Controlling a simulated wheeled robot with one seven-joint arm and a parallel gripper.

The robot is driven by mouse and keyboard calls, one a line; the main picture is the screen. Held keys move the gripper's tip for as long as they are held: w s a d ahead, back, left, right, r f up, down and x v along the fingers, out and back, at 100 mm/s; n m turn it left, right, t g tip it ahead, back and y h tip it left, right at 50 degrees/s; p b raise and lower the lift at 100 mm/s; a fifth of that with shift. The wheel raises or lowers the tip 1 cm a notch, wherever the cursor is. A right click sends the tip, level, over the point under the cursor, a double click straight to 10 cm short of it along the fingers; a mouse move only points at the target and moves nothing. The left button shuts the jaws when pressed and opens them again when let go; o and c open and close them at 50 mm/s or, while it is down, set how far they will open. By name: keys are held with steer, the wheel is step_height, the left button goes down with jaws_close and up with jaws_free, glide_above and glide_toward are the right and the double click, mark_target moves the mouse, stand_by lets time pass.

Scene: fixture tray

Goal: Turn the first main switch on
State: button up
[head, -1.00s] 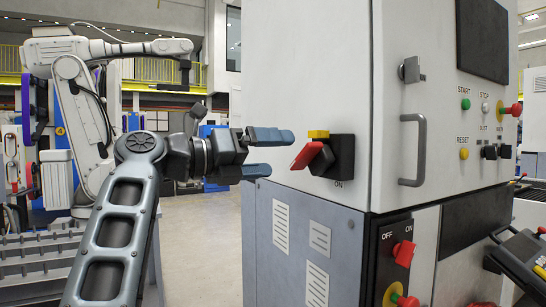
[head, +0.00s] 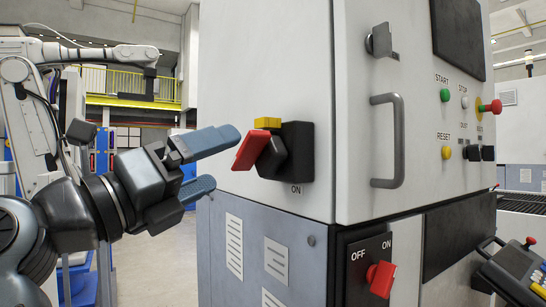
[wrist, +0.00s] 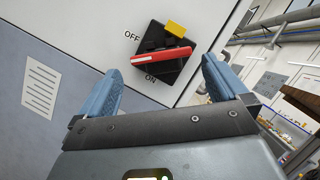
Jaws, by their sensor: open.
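A rotary switch with a red handle (head: 250,150) sits on a black block (head: 297,160) with a yellow piece (head: 267,122) on top, on the side wall of the white cabinet. ON is printed below it. The wrist view shows the red handle (wrist: 160,56) lying across the block, with OFF to its left and ON below. My gripper (head: 222,160) is open and empty, just left of the handle in the head view. In the wrist view its two blue fingers (wrist: 162,70) stand apart with the handle ahead between them. I cannot tell whether they touch it.
A second red switch (head: 380,278) marked OFF and ON is lower on the cabinet's adjoining face. A door handle (head: 388,140) and coloured buttons (head: 445,96) are to the right. A white robot arm (head: 30,110) stands behind on the left.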

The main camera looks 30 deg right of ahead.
mark_target(239, 153)
steer(key=x, duration=0.7)
steer(key=shift+d+p, duration=0.2)
steer(key=shift+p, duration=0.15)
steer(key=c, duration=0.6)
steer(key=shift+c, duration=0.2)
